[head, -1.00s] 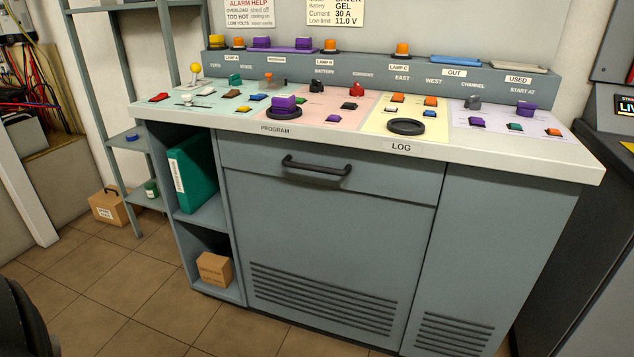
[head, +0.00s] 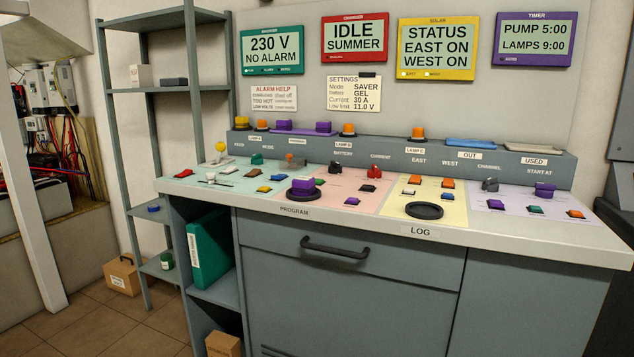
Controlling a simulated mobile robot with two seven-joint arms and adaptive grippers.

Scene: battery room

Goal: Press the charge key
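No key label reading "charge" is legible, so I cannot tell which key is the charge key. The red-framed charger display (head: 354,38) reads IDLE SUMMER. The pink panel section (head: 325,202) of the desk carries a dark knob (head: 336,167) by the BATTERY label and a red knob (head: 373,171) by the CURRENT label. It also has a black key (head: 350,188) and a purple key (head: 352,201). A purple block (head: 303,186) stands on the black PROGRAM ring (head: 291,195). Neither gripper is in view.
Left of the pink section is a green section (head: 231,197) with several keys and a yellow ball lever (head: 220,147). Right are a yellow section (head: 452,212) with an empty black LOG ring (head: 424,210) and a lilac section (head: 515,194). A drawer handle (head: 334,247) sticks out in front.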

